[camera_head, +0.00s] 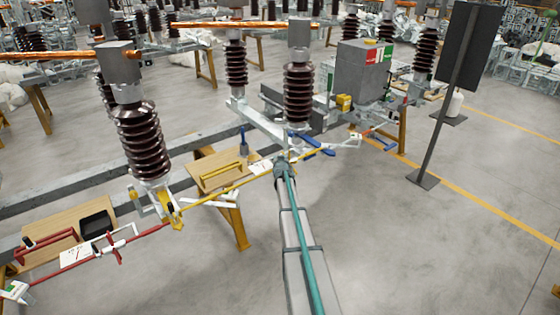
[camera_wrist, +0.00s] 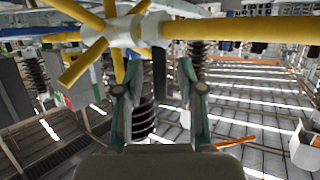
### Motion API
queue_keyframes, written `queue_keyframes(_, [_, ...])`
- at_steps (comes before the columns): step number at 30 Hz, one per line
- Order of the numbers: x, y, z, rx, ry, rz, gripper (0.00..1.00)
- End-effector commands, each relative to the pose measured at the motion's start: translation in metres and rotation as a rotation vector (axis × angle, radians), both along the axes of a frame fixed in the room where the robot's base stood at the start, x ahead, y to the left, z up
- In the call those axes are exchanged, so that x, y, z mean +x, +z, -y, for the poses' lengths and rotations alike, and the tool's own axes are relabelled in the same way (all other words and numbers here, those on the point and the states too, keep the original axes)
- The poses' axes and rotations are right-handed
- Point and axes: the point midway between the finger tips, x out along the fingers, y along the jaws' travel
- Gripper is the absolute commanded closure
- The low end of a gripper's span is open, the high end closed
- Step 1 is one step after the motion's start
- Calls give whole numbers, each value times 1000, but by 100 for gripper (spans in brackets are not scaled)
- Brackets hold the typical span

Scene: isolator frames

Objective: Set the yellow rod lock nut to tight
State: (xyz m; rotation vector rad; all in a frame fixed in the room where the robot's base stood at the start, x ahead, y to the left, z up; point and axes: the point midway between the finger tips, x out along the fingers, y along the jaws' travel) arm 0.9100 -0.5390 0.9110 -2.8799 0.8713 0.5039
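The yellow rod (camera_head: 235,185) runs slantwise across the head view, below the brown insulators. It also crosses the top right of the wrist view (camera_wrist: 240,28). The yellow lock nut (camera_wrist: 90,50) has several yellow spokes around a pale hub, at the top left of the wrist view. In the head view I cannot make the nut out near my gripper. My gripper (camera_wrist: 158,75) has its two fingers spread apart with nothing held between them. The nut and rod lie just beyond the fingertips. I cannot tell whether any finger touches a spoke.
A red rod (camera_head: 75,263) with a red spoked nut (camera_head: 114,247) lies at lower left. A blue lever (camera_head: 318,148) is just right of my gripper. Wooden tables (camera_head: 215,165) stand behind the rods. A dark panel on a stand (camera_head: 468,50) is at right; the floor there is clear.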

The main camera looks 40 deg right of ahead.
Motion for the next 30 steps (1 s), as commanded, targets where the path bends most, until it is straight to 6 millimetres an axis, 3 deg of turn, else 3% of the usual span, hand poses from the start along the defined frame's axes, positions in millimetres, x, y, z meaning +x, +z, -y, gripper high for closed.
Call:
queue_keyframes(8, [-24,10,-16,0,0,0,62])
queue_keyframes(21, [-86,36,-57,0,0,0,62])
queue_keyframes(30, [-93,40,-62,0,0,0,62])
